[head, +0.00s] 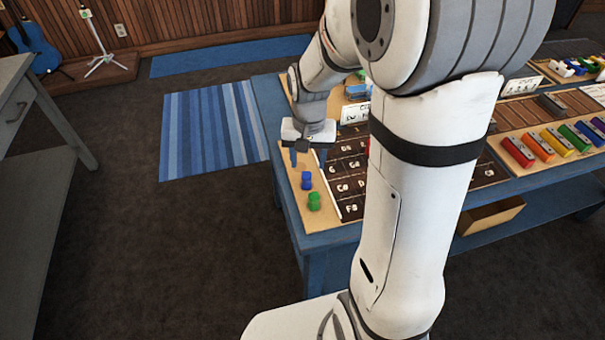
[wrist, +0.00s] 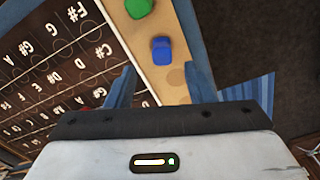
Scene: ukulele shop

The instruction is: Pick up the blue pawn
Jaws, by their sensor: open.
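The blue pawn (head: 307,180) stands upright on the pale wooden strip at the left end of the blue table. In the wrist view the blue pawn (wrist: 161,50) is seen from above, just beyond the fingertips. My gripper (head: 308,160) is over the strip, a little behind the pawn in the head view. In the wrist view my gripper (wrist: 160,76) has its two blue fingers wide apart, with nothing between them but the wooden strip. The pawn lies in line with the gap and no finger appears to touch it.
A green pawn (head: 314,201) stands close to the blue one, nearer the table's front; it also shows in the wrist view (wrist: 138,8). A dark lettered note board (head: 350,188) lies right beside the strip. Coloured bars (head: 541,145) are at the right. The table edge (head: 280,190) is close on the left.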

